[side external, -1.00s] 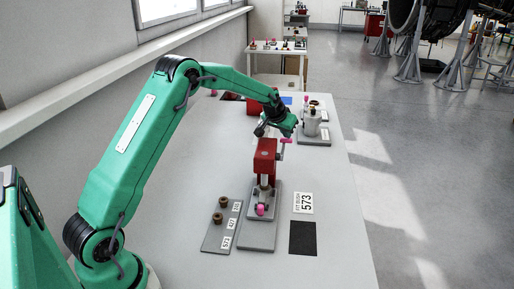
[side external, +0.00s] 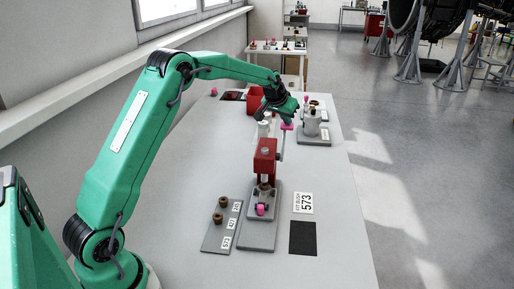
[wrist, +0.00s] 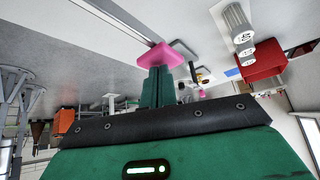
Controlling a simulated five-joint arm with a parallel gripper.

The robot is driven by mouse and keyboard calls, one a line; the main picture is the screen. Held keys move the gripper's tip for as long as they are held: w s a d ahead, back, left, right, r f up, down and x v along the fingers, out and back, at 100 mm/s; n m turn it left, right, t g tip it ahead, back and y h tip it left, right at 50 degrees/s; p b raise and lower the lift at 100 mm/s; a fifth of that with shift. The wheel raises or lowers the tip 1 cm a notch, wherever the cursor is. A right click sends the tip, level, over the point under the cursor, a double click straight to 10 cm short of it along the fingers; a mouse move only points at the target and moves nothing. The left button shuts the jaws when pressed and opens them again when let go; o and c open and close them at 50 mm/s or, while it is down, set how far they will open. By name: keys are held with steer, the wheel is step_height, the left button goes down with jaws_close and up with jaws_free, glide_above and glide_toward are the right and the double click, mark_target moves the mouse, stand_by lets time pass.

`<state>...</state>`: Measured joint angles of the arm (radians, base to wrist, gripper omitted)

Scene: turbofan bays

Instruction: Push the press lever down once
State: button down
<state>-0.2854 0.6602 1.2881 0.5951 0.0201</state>
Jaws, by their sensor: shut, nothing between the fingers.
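The red press (side external: 265,156) stands upright on its grey base in the middle of the table. Its lever runs up on the right side and ends in a pink handle (side external: 287,126), which is raised. My gripper (side external: 288,116) is just above the handle with its fingers shut and empty. In the wrist view the pink handle (wrist: 159,57) shows at the tips of my shut fingers (wrist: 160,86); I cannot tell if they touch. A pink part (side external: 261,209) sits at the front of the press base.
A grey tray (side external: 214,238) with brown bushes stands left of the press. A grey device (side external: 311,122) stands behind right, and a red bin (side external: 254,106) behind. The right front table is clear.

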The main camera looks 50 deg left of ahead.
steer(key=shift+r, duration=2.85)
steer(key=shift+s+d+r, duration=0.15)
steer(key=shift+d+r, duration=0.05)
steer(key=s+d+r+m+h, duration=0.1)
steer(key=s+d+r, duration=0.4)
steer(key=s, duration=0.5)
steer(key=s+d+r+m, duration=0.1)
steer(key=s+d+r, duration=0.2)
steer(key=s+d, duration=0.55)
steer(key=s+d+f, duration=0.2)
steer(key=s+f, duration=0.1)
steer(key=s, duration=0.8)
steer(key=s+d+f+m+g, duration=0.1)
steer(key=s+d+f, duration=0.2)
steer(key=s, duration=0.9)
steer(key=shift+f+h, duration=0.4)
